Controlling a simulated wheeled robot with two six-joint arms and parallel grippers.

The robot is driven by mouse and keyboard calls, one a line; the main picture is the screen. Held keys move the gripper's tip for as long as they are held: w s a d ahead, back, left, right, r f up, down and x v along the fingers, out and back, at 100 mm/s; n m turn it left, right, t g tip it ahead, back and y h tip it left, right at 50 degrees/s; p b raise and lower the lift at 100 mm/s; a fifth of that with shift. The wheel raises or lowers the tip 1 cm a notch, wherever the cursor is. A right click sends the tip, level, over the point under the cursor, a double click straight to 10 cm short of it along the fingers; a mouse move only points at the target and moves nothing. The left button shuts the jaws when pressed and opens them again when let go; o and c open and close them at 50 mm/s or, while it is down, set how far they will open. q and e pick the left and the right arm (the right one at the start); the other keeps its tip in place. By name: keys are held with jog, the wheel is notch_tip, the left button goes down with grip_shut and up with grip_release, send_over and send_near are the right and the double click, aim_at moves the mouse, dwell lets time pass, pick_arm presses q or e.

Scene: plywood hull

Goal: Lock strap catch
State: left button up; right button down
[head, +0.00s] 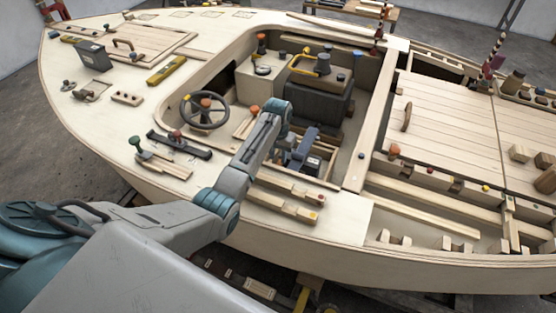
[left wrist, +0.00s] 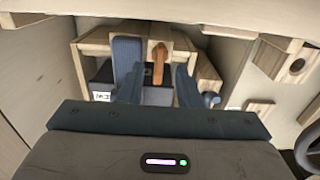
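In the left wrist view an orange-brown lever (left wrist: 159,60), which looks like the strap catch, stands at a wooden frame (left wrist: 95,44). A wide blue-grey strap (left wrist: 127,50) runs over the frame just left of the lever. A black box (left wrist: 102,92) with a white label sits below, partly hidden. My left gripper (left wrist: 159,78) is open, its dark fingers on either side of the lever with a visible gap between them. Whether either finger touches anything is unclear. In the head view the left gripper (head: 300,158) reaches down into the cockpit opening. My right gripper is not in view.
A blue-grey knob (left wrist: 211,100) and a wooden block (left wrist: 258,107) lie to the right. Pale hull walls close in on both sides. In the head view a steering wheel (head: 205,109) and a lever plate (head: 180,146) are left of my arm; wooden rails (head: 284,205) lie in front.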

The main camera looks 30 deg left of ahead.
aim_at(278, 162)
pick_arm(q)
jog(key=shift+f, duration=1.8)
grip_shut()
